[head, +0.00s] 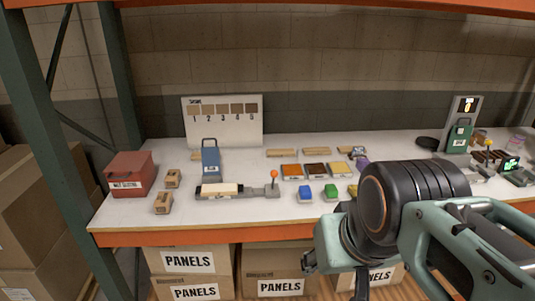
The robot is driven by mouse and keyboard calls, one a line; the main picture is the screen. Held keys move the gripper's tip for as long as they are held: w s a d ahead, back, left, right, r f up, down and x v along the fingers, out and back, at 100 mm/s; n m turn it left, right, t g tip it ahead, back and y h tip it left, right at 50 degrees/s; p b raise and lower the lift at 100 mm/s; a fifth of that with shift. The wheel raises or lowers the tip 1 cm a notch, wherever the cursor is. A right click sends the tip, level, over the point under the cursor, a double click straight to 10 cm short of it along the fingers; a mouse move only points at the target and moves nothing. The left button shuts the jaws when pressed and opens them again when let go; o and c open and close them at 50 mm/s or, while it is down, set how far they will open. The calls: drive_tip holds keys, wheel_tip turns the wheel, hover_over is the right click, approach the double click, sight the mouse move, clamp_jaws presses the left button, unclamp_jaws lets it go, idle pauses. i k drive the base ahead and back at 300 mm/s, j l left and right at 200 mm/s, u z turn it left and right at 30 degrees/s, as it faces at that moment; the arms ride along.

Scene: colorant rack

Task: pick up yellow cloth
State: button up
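A small yellow piece (353,189), possibly the yellow cloth, lies on the white worktop at the right end of a row with a blue piece (305,192) and a green piece (331,191). My arm hides part of it. Behind it is a yellow-topped block (340,168), beside brown and orange ones. My arm fills the lower right of the head view, in front of the worktop. A dark part at its lower end (361,284) may belong to my gripper, but its fingertips cannot be made out.
The white worktop (130,215) has an orange front edge. A red box (130,175) stands at its left, and a low device with an orange-knobbed lever (273,180) near the middle. Cartons labelled PANELS (280,287) sit below. A green post (45,140) stands at the left.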

sight(352, 189)
drive_tip(key=z, duration=0.7)
